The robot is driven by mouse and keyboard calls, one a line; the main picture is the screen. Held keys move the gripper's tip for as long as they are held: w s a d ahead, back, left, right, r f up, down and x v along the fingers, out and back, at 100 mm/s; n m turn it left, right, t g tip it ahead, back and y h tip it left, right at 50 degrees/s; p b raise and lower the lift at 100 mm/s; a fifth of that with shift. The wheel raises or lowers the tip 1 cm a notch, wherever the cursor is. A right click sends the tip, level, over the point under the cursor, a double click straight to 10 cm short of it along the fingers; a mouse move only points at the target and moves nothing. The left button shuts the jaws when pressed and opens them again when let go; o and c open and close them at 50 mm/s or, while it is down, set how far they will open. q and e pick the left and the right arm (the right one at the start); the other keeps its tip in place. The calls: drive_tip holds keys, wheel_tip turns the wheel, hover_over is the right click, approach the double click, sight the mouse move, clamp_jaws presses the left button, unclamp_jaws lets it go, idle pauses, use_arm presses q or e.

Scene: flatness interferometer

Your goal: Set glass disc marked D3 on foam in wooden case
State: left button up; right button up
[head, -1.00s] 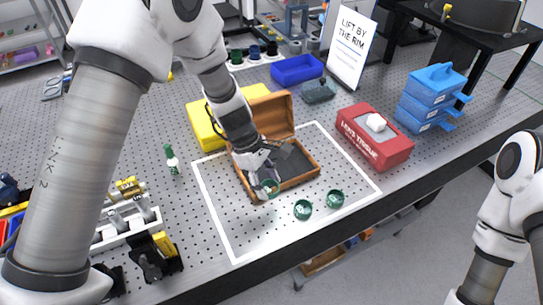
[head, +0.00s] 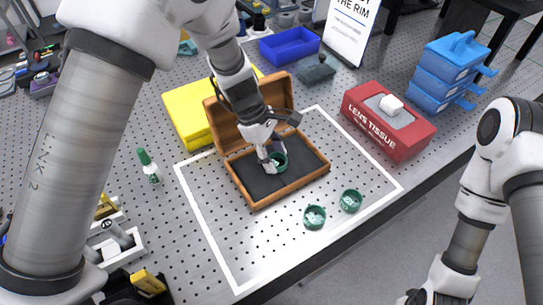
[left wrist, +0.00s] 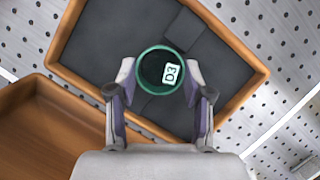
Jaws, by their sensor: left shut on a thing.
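The glass disc marked D3 (left wrist: 160,72) has a green rim and a white label, and my left gripper (left wrist: 160,82) is shut on it by its rim. In the head view the disc (head: 278,161) is over the dark foam (head: 258,187) of the open wooden case (head: 262,205). I cannot tell whether it touches the foam. In the head view my left gripper (head: 271,160) reaches down into the case from above. Two more green-rimmed discs, one (head: 314,217) and another (head: 350,201), lie on the table outside the case. My right gripper is not in view.
A red lens tissue box (head: 390,125) stands right of the case, with blue stacked boxes (head: 447,72) behind it. A yellow box (head: 190,110) is behind the case's open lid.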

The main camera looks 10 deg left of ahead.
use_arm(q)
drive_tip(key=shift+d+f, duration=0.1)
drive_tip(key=shift+d, duration=0.05)
drive_tip(key=o, duration=1.2)
drive_tip(key=shift+f, duration=0.1)
drive_tip(key=shift+o, duration=0.2)
drive_tip(key=shift+r, duration=0.2)
drive_tip(key=shift+w+r, duration=0.1)
drive_tip(key=shift+r, duration=0.25)
drive_tip(key=b+v, duration=0.1)
drive_tip(key=v, duration=1)
drive_tip(key=shift+a+r, duration=0.15)
drive_tip(key=shift+a, duration=0.05)
